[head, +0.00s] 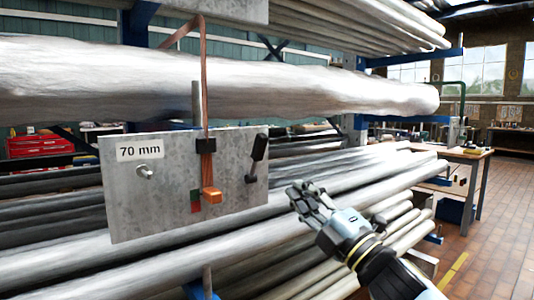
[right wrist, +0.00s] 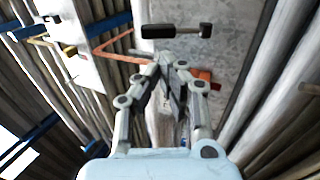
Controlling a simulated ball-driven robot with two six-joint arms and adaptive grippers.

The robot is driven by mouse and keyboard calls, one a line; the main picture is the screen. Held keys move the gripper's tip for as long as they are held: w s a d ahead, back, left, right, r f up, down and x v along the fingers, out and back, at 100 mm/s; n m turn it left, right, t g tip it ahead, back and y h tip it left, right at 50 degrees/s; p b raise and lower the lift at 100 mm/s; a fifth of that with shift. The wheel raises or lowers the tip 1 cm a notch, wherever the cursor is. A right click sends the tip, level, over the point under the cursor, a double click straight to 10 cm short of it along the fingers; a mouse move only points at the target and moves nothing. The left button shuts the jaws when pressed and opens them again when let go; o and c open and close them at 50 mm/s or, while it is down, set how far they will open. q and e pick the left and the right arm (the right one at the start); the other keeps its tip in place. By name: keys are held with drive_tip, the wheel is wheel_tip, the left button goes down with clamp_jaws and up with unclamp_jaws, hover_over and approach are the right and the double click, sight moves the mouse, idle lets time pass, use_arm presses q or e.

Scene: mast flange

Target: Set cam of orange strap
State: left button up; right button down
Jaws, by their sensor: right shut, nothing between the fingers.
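A grey metal plate (head: 150,205) labelled "70 mm" hangs in front of the racked poles. The orange strap (head: 204,80) comes down from above to a black buckle (head: 206,146), with an orange end block (head: 211,195) below it. A black-handled lever (head: 258,148) stands up, slightly tilted, at the plate's right side. It also shows in the right wrist view (right wrist: 177,31). My right gripper (head: 297,188) is to the right of the plate, apart from the lever. Its fingers (right wrist: 172,62) are shut and empty. My left gripper is not in view.
A large silvery wrapped mast (head: 330,92) lies across behind the plate's top. Metal poles (head: 400,165) fill the rack below. A workbench (head: 465,155) stands at the right, with open tiled floor (head: 505,220) beside it. A small red and green mark (head: 195,200) is beside the orange block.

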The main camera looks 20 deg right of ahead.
sight(263, 147)
drive_tip(key=p+x, duration=0.2)
drive_tip(key=x, duration=0.8)
drive_tip(key=shift+w+r, duration=0.1)
drive_tip(key=shift+w+a+r, duration=0.1)
drive_tip(key=shift+w+r, duration=0.05)
drive_tip(key=shift+w, duration=0.15)
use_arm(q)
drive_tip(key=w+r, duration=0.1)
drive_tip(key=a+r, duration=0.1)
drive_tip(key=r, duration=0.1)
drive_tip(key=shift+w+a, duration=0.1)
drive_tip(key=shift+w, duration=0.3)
use_arm(e)
drive_tip(key=shift+w+a+r, duration=0.1)
drive_tip(key=shift+w+a, duration=0.05)
drive_tip(key=shift+w, duration=0.15)
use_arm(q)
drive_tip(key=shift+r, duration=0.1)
